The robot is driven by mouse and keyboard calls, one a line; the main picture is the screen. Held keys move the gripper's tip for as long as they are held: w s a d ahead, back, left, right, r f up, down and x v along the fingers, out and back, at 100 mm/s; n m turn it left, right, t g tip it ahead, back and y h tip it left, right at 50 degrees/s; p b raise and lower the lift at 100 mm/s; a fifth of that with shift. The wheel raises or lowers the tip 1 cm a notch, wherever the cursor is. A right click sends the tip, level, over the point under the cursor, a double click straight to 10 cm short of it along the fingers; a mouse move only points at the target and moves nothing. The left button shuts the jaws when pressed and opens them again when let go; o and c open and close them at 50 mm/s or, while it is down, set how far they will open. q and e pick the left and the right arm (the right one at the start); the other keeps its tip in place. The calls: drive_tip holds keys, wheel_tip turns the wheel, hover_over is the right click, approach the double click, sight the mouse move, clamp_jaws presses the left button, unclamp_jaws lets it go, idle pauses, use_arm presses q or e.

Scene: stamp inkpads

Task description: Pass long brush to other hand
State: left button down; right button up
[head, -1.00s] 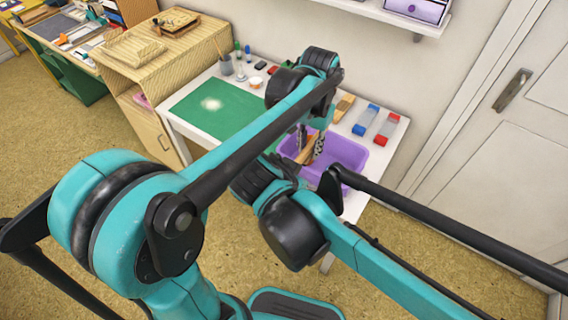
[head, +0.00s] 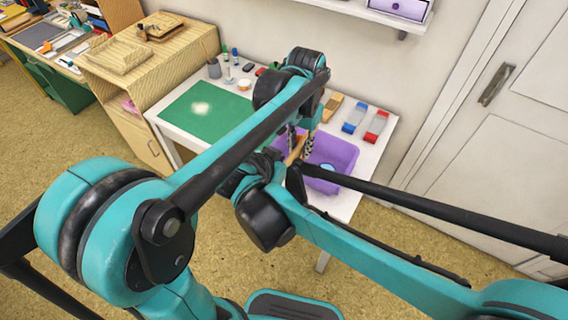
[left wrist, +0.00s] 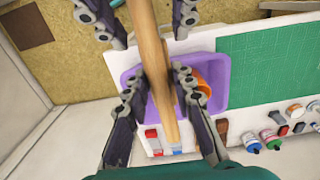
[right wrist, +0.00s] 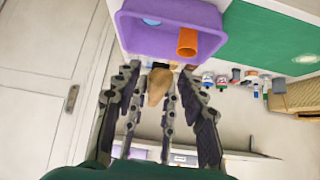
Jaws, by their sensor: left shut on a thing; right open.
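The long brush (left wrist: 152,50) has a pale wooden handle and runs lengthwise through the left wrist view. My left gripper (left wrist: 158,82) is shut around it. The fingers of my right gripper show at the top of that view, spread on either side of the handle. In the right wrist view, a tan end of the brush (right wrist: 158,84) points between the spread fingers of my right gripper (right wrist: 158,78), with gaps on both sides. In the head view, arm links largely hide the brush (head: 297,148) and my right gripper.
A purple bin (head: 340,150) below the grippers holds an orange cup (right wrist: 187,42). A green mat (head: 190,118) lies on the white table (head: 345,210). Blue (head: 354,119) and red (head: 376,126) inkpads lie behind the bin. A door stands at right.

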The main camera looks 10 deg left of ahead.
sight(300, 145)
clamp_jaws()
use_arm(q)
drive_tip(key=c, duration=1.2)
unclamp_jaws()
drive_tip(key=shift+r, duration=0.1)
wheel_tip(300, 145, up, 12)
drive_tip(key=shift+f, duration=0.1)
